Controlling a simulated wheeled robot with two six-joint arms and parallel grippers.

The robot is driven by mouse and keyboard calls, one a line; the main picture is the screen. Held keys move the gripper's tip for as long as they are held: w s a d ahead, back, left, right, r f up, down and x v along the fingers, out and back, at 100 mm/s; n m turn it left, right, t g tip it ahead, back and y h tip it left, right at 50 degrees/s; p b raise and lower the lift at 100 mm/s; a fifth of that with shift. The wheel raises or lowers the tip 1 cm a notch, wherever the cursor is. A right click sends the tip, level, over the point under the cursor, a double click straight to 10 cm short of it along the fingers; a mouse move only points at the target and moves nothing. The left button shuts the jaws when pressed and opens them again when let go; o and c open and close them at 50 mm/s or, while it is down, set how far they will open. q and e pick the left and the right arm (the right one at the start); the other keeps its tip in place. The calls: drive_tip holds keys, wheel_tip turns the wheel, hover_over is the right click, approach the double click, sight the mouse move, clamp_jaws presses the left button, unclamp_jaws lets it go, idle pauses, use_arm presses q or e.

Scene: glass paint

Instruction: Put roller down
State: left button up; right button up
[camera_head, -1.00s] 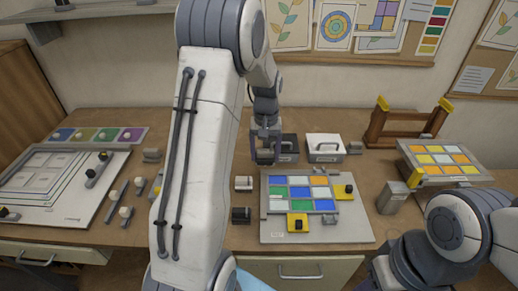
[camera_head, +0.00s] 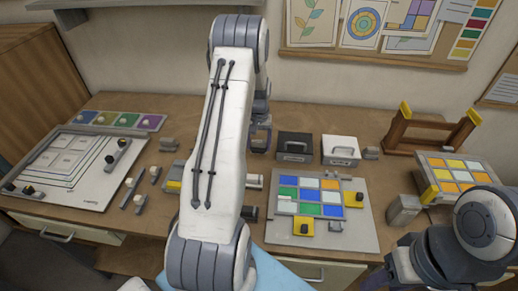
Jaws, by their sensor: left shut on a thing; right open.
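My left arm rises through the middle of the head view, and its gripper (camera_head: 260,138) is at the back of the bench, just left of a black box with a handle (camera_head: 295,147). The gripper is shut on the roller, which is mostly hidden by the fingers and arm. I cannot tell whether the roller touches the bench. My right arm shows at the lower right, but its gripper is out of view.
A white box (camera_head: 340,150) stands beside the black one. A board with coloured glass tiles (camera_head: 360,235) lies in front. A wooden rack (camera_head: 395,132) stands at the back right. A white panel board (camera_head: 95,195) lies at left. A pale cylinder (camera_head: 255,181) is partly behind my arm.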

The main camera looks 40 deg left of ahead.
sight(259, 148)
use_arm(q)
wheel_tip(259, 148, down, 3)
drive_tip(key=shift+f+p, duration=0.2)
drive_tip(key=shift+p, duration=0.6)
drive_tip(key=shift+f, duration=0.2)
drive_tip(key=shift+f, duration=0.1)
drive_tip(key=shift+f, duration=0.15)
drive_tip(key=o, duration=1.4)
